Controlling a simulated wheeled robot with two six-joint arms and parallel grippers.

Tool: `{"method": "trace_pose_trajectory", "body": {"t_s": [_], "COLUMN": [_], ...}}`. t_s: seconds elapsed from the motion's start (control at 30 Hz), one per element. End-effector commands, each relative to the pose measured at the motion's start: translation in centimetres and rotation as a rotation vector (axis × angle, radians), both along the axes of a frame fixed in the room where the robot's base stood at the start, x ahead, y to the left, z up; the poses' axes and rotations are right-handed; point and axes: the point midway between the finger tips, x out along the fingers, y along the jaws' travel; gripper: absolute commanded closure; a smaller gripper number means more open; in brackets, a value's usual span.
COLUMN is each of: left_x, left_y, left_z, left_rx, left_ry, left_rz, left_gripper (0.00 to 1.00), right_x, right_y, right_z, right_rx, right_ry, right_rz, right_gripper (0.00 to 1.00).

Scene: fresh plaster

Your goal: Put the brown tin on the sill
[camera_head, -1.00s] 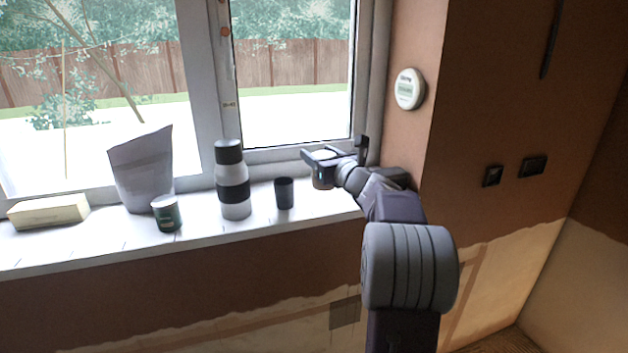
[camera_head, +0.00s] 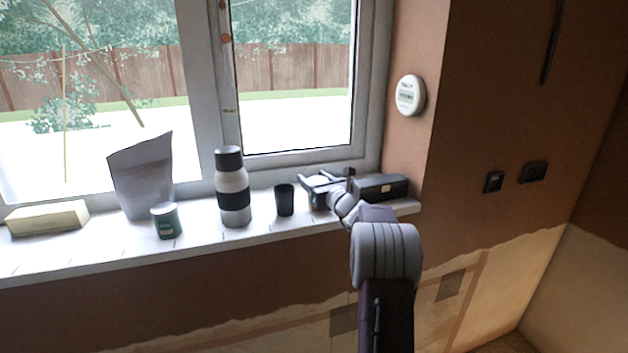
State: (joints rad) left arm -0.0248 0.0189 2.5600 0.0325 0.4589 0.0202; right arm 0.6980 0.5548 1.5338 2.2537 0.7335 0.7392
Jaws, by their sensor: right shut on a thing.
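My right gripper (camera_head: 326,183) is shut on the brown tin (camera_head: 318,200), low over the right part of the white sill (camera_head: 262,226). Only a small dark brownish part of the tin shows below the fingers; the gripper hides the rest. I cannot tell whether the tin touches the sill or hangs just above it. It is between a dark cup (camera_head: 285,201) on its left and a dark box (camera_head: 381,188) on its right. My left gripper is not in view.
Along the sill stand a grey-and-black bottle (camera_head: 232,188), a green tin (camera_head: 166,221), a grey pouch (camera_head: 143,178) and a cream block (camera_head: 47,218). The window is close behind. A round white thermostat (camera_head: 410,95) is on the side wall. Bare sill shows along the front edge.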

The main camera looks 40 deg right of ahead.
Motion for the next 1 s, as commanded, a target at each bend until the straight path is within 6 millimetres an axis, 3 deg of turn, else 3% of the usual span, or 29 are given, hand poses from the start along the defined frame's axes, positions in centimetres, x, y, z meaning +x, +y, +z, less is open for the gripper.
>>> {"method": "trace_pose_trajectory", "body": {"t_s": [0.03,0.07,0.13,0.53,1.0], "left_x": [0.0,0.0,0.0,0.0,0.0], "left_y": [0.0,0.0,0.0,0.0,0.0], "left_z": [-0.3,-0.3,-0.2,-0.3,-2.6], "left_rx": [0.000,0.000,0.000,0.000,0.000], "left_ry": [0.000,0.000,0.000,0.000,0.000], "left_rz": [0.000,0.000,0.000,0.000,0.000], "left_gripper": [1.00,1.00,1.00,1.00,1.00], "right_x": [0.0,0.0,0.0,-0.5,-10.2], "right_y": [0.0,0.0,0.0,0.0,1.4], "right_z": [-0.1,-0.2,-0.1,0.0,0.0], "right_rx": [-0.001,0.000,0.000,0.000,0.000], "right_ry": [-0.002,0.000,0.000,-0.001,-0.002], "right_rz": [0.000,0.000,0.000,-0.001,-0.003], "right_gripper": [0.98,0.42,0.23,0.23,0.23]}}
